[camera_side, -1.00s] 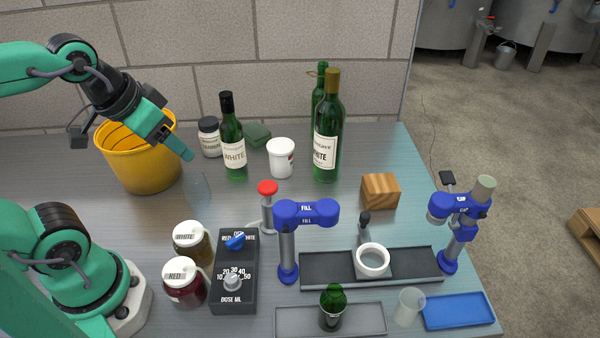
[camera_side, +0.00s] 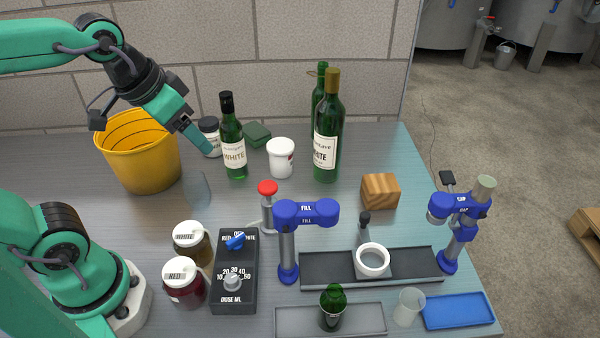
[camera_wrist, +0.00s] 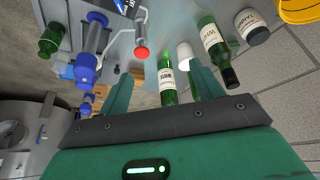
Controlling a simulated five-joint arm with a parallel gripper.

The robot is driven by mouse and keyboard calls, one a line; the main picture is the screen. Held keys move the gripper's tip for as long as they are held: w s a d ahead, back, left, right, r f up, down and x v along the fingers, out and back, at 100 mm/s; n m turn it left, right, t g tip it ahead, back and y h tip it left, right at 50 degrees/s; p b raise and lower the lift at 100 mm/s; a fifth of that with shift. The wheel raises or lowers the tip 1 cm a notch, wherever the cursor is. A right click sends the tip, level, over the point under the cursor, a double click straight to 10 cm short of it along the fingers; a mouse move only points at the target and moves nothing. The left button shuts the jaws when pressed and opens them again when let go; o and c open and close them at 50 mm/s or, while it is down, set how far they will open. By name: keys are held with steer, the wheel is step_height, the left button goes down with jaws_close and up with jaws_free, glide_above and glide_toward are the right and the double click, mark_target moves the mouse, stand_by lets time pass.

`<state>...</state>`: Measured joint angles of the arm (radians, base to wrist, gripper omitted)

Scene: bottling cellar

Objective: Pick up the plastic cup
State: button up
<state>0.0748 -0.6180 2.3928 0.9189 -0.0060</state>
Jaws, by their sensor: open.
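The plastic cup (camera_side: 409,307) is small, clear and frosted. In the side view it stands upright at the front right of the table, between a grey tray and a blue tray. I cannot make it out surely in the wrist view. My gripper (camera_side: 206,149) is high at the back left, near the yellow bucket and far from the cup. In the wrist view my gripper (camera_wrist: 162,85) shows two green fingers spread apart with nothing held between them.
A white-wine bottle (camera_side: 232,140), a white tub (camera_side: 281,158) and a tall bottle (camera_side: 327,130) stand along the back. Blue fill post (camera_side: 287,240), dark rail (camera_side: 330,268) and green bottle (camera_side: 332,305) lie between gripper and cup. The blue tray (camera_side: 458,311) is empty.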

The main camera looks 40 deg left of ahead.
steer(key=w+d+m+g, duration=0.2)
steer(key=w+d, duration=0.6)
steer(key=m+g, duration=0.3)
steer(key=m, duration=0.3)
glide_above(409, 305)
steer(key=s, duration=0.2)
step_height(409, 305, down, 17)
steer(key=shift+w+d+f, duration=0.1)
steer(key=shift+f, duration=3.8)
steer(key=shift+c, duration=0.5)
steer(key=c, duration=1)
